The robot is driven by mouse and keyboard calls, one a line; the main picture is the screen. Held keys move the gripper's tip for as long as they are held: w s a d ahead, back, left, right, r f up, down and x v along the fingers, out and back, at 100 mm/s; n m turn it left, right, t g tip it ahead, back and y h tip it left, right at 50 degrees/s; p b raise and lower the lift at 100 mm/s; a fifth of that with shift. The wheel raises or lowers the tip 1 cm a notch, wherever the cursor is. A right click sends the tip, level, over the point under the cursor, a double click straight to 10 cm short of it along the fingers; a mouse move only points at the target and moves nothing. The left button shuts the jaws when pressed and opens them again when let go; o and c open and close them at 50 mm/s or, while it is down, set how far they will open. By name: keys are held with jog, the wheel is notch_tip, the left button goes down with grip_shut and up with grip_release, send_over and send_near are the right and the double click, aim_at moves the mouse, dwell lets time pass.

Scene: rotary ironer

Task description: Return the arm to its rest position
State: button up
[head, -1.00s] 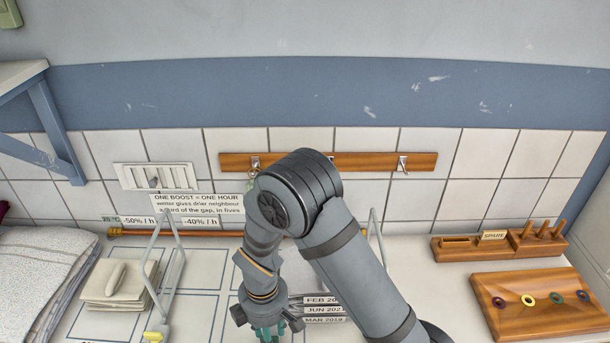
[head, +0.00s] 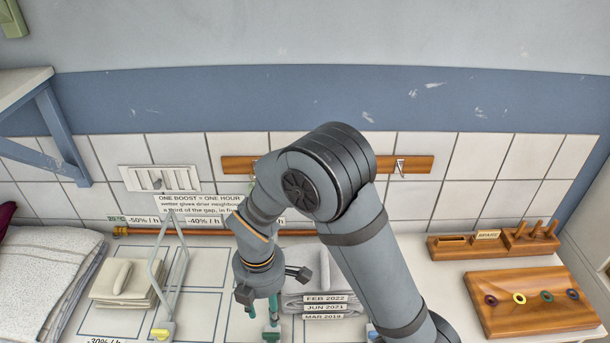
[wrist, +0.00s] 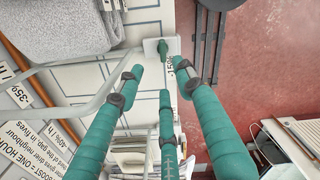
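My gripper (head: 262,325) hangs at the lower middle of the head view, over the worktop, below my bent arm. Its green fingers run toward the bottom of that view. In the wrist view my gripper (wrist: 162,82) shows three green fingers spread apart, with nothing seen held between them. Beyond the fingertips lie the worktop edge and a pale plate with a green knob (wrist: 163,47). My arm hides part of the hook rail and the worktop behind it.
A wire stand (head: 160,275), a folded cloth stack (head: 125,290) and a grey towel (head: 40,275) lie left. A dated, labelled stack (head: 325,307) is beside my gripper. A wooden board with rings (head: 530,315) and a peg rack (head: 470,250) stand right. A shelf (head: 25,85) juts out upper left.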

jog(key=m, duration=0.5)
jog(key=shift+w+a+f, duration=0.15)
jog(key=shift+a, duration=0.1)
